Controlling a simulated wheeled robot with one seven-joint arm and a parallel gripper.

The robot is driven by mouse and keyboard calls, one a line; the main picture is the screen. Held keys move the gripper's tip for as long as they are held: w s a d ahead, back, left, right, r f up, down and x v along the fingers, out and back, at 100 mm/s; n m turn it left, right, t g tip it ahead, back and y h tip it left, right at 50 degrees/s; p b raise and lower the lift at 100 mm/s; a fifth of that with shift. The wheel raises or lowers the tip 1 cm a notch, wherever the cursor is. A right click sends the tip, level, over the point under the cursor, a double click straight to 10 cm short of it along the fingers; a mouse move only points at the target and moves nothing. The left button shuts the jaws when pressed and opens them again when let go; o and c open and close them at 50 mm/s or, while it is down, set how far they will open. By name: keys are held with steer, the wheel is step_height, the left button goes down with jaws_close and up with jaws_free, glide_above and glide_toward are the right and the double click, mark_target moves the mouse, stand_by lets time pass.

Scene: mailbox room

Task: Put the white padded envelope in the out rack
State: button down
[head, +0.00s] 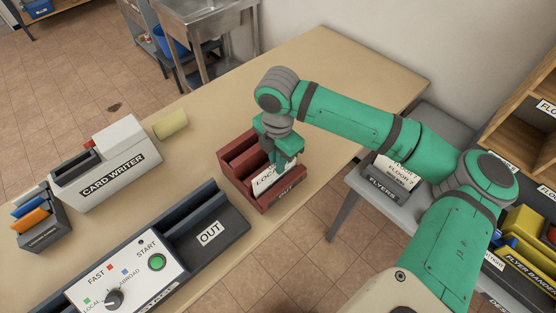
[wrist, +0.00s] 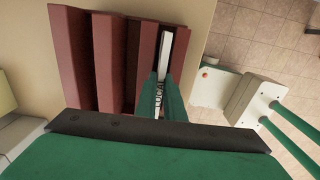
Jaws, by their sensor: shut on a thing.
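The out rack is a dark red slotted rack (head: 236,153) labelled OUT, at the table's right edge in the head view. The white padded envelope (head: 264,182), with partly hidden lettering that looks like LOCAL, stands in the rack's front slot. My gripper (head: 287,166) is over the rack and shut on the envelope's top. In the wrist view the envelope (wrist: 160,91) is a thin white edge between my two green fingers (wrist: 166,100), beside the red dividers (wrist: 105,62). Whether it touches the slot's bottom is hidden.
A grey machine with an OUT tray (head: 228,222) and a START button lies left of the rack. A flyers holder (head: 385,190) is on the right. The table behind the rack is clear.

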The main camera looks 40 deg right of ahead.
steer(key=shift+s+f, duration=0.1)
steer(key=shift+f, duration=0.2)
steer(key=c, duration=1.8)
jaws_free()
steer(key=shift+a, duration=0.15)
steer(key=shift+c, duration=0.2)
steer(key=shift+o, duration=0.2)
steer(key=shift+w+r, duration=0.2)
steer(key=shift+r, duration=0.6)
steer(key=shift+s+r, duration=0.1)
steer(key=shift+r, duration=2.7)
